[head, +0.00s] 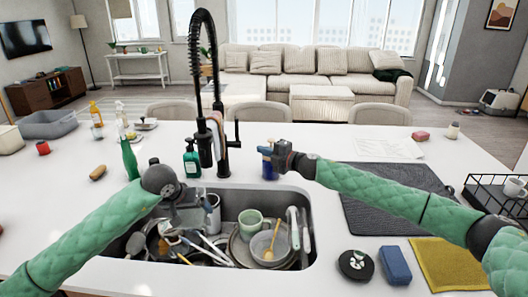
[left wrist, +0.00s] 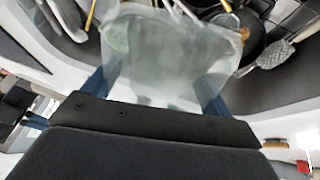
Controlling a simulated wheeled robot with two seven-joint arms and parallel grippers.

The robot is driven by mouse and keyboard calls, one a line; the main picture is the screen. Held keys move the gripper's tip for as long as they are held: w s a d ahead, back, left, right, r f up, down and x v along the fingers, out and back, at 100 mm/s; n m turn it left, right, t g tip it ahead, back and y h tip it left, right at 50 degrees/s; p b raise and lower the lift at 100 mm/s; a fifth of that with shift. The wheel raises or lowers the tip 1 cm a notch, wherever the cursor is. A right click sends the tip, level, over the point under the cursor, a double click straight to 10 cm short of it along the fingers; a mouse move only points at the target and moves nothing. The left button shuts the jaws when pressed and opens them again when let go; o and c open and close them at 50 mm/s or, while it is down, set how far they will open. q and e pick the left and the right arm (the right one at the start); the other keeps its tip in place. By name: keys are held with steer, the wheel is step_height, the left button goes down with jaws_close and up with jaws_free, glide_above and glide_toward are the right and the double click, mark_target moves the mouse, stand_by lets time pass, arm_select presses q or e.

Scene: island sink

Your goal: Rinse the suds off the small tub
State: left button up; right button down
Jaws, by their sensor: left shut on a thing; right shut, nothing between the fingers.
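The small tub (left wrist: 172,55) is pale and see-through and fills the middle of the left wrist view, with a cloudy whitish film on it. I cannot tell suds from glare. My left gripper (head: 180,205) is shut on it, above the left part of the sink; the arm partly hides the tub in the head view. The black spring faucet (head: 205,145) stands behind the sink, and no water stream shows. Its lever (head: 235,132) is on its right side.
The sink (head: 305,200) holds a green mug (head: 251,220), a bowl (head: 271,243), pans and utensils. A green soap bottle (head: 191,160) stands left of the faucet. A dark mat (head: 385,215), blue sponge (head: 395,265) and yellow cloth (head: 447,265) lie right. The counter at left front is clear.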

stand_by(0.6)
arm_select(q)
steer(key=shift+s+a+r+b, duration=0.25)
steer(key=shift+s+a+r, duration=0.1)
steer(key=shift+s+r, duration=0.35)
steer(key=shift+s+a+r+b, duration=0.3)
steer(key=shift+s+r, duration=0.35)
steer(key=shift+s, duration=0.2)
steer(key=shift+s+a+r+b, duration=0.25)
steer(key=shift+s+a+r, duration=0.1)
steer(key=shift+s+r, duration=0.35)
steer(key=shift+s+f, duration=0.1)
steer(key=shift+f, duration=0.05)
